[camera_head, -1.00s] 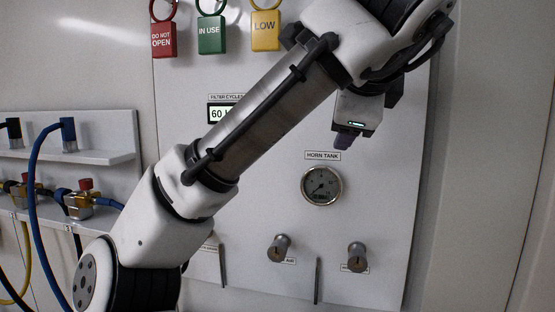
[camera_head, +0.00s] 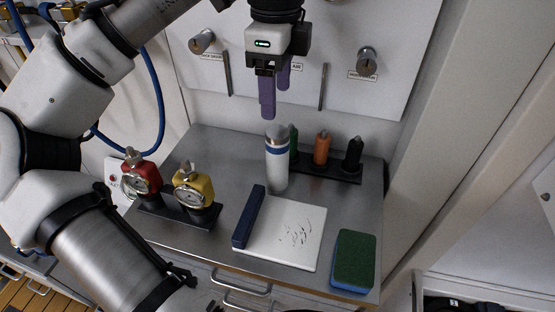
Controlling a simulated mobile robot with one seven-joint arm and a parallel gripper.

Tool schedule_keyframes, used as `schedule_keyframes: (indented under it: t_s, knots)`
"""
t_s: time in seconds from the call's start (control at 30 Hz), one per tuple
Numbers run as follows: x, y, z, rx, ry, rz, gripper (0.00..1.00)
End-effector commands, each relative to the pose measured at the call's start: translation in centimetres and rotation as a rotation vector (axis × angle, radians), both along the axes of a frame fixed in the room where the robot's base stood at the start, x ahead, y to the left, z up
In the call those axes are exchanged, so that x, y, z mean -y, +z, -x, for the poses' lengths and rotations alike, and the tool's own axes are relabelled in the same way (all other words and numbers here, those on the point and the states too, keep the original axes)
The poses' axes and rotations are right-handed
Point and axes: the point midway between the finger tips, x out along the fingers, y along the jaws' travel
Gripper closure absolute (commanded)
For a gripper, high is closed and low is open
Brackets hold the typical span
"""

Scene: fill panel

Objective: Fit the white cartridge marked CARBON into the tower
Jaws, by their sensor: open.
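A white cylinder with a grey cap and a blue band (camera_head: 277,168) stands upright on the metal counter. No CARBON marking can be read on it, so I cannot tell if it is the cartridge. I cannot make out a tower for certain. My gripper (camera_head: 274,98) points down above the white cylinder, with its two purple fingers apart and nothing between them. The fingertips appear a little above the cylinder's cap and do not visibly touch it.
A rack (camera_head: 330,172) with green, orange and black cylinders stands behind on the counter (camera_head: 205,150). Red (camera_head: 141,177) and yellow (camera_head: 194,190) gauge valves stand left. A white board (camera_head: 283,240), dark blue bar (camera_head: 249,216) and green-blue sponge (camera_head: 353,260) lie in front.

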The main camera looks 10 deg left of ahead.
Motion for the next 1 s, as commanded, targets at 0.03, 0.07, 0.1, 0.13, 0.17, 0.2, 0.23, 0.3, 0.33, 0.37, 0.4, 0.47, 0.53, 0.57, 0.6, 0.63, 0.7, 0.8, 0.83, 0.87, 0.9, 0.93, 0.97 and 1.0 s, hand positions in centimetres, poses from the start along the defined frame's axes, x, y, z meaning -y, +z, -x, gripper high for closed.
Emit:
schedule_keyframes:
  t_s: [0.03, 0.07, 0.1, 0.13, 0.17, 0.2, 0.23, 0.3, 0.33, 0.37, 0.4, 0.47, 0.53, 0.57, 0.6, 0.63, 0.7, 0.8, 0.83, 0.87, 0.9, 0.93, 0.97, 1.0]
  knots:
    - [0.1, -1.1, 0.0, -0.001, -0.004, 0.003, 0.36]
    - [0.0, -1.5, 0.0, -0.001, -0.003, 0.003, 0.36]
    - [0.0, -2.0, 0.0, 0.0, -0.001, 0.001, 0.36]
    - [0.0, -2.4, 0.0, 0.0, -0.002, 0.002, 0.36]
    - [0.1, -2.7, 0.0, 0.0, -0.002, 0.001, 0.36]
    - [0.1, -2.9, 0.0, 0.0, -0.002, 0.0, 0.36]
    - [0.1, -3.1, 0.0, 0.001, -0.002, 0.0, 0.36]
    - [0.1, -3.4, 0.0, 0.001, -0.001, 0.0, 0.36]
    - [0.1, -3.6, -0.1, 0.001, -0.001, 0.0, 0.36]
    - [0.1, -3.9, -0.1, 0.001, -0.002, 0.0, 0.36]
    - [0.1, -4.3, -0.1, 0.0, -0.003, 0.001, 0.36]
    - [0.1, -5.1, -0.2, 0.001, -0.002, 0.002, 0.36]
    - [0.2, -6.2, -0.3, 0.0, -0.003, 0.002, 0.36]
    - [0.2, -6.6, -0.3, 0.001, -0.003, 0.002, 0.36]
    - [0.1, -7.2, -0.3, 0.0, -0.002, 0.002, 0.36]
    - [0.1, -7.5, -0.3, 0.0, -0.002, 0.001, 0.36]
    - [0.1, -8.1, -0.3, 0.001, -0.001, 0.001, 0.36]
    - [0.1, -8.5, -0.3, 0.002, 0.0, 0.0, 0.36]
    - [0.1, -8.5, -0.3, 0.003, 0.0, -0.001, 0.36]
    - [0.1, -8.5, -0.3, 0.003, 0.0, -0.001, 0.36]
    - [0.1, -8.5, -0.3, 0.003, 0.0, -0.001, 0.36]
    - [0.1, -8.5, -0.3, 0.003, 0.0, -0.001, 0.36]
    - [0.1, -8.5, -0.3, 0.003, 0.0, -0.001, 0.36]
    - [0.1, -8.5, -0.3, 0.003, 0.0, -0.001, 0.37]
